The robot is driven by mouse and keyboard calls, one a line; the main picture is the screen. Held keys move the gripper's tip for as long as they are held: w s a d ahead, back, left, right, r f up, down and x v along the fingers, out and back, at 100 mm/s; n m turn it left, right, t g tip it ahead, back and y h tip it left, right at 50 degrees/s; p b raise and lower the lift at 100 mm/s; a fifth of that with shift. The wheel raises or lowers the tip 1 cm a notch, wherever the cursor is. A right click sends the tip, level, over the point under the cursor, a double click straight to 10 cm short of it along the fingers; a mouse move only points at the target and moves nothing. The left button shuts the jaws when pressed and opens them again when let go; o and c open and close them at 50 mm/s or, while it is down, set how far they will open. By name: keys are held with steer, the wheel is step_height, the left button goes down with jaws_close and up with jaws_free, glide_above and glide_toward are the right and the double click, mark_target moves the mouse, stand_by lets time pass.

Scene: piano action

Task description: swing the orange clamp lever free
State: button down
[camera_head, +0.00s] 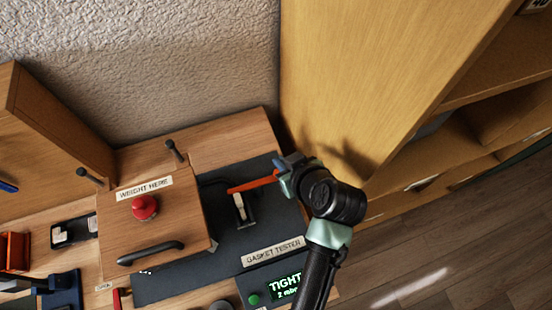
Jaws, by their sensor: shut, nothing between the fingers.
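The orange clamp lever (252,184) sticks out to the left from beside my gripper, above the dark plate of the gasket tester (215,262). My gripper (284,170) is at the lever's right end and is shut. Its fingers are small and partly hidden by the wrist, so I cannot tell whether they touch the lever. A pale block in a dark holder (241,208) stands just below the lever. The tester's display (284,285) reads "TIGHT" in green, with a smaller line under it.
A wooden box (150,215) labelled "WEIGHT HERE" has a red knob (144,207) and a black handle (151,252). Black pegs stand behind it. A tall wooden cabinet (370,70) rises close behind my gripper. A textured wall (150,60) bounds the back. Open floor lies at lower right.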

mark_target(255, 183)
steer(key=shift+w, duration=0.1)
steer(key=f+p, duration=0.1)
steer(key=f, duration=0.1)
steer(key=w+f+p, duration=0.1)
steer(key=f, duration=0.2)
steer(key=w+a+f+p, duration=0.1)
steer(key=f, duration=0.2)
steer(key=shift+w+a+p, duration=0.1)
steer(key=shift+w+p, duration=0.15)
steer(key=shift+p, duration=0.15)
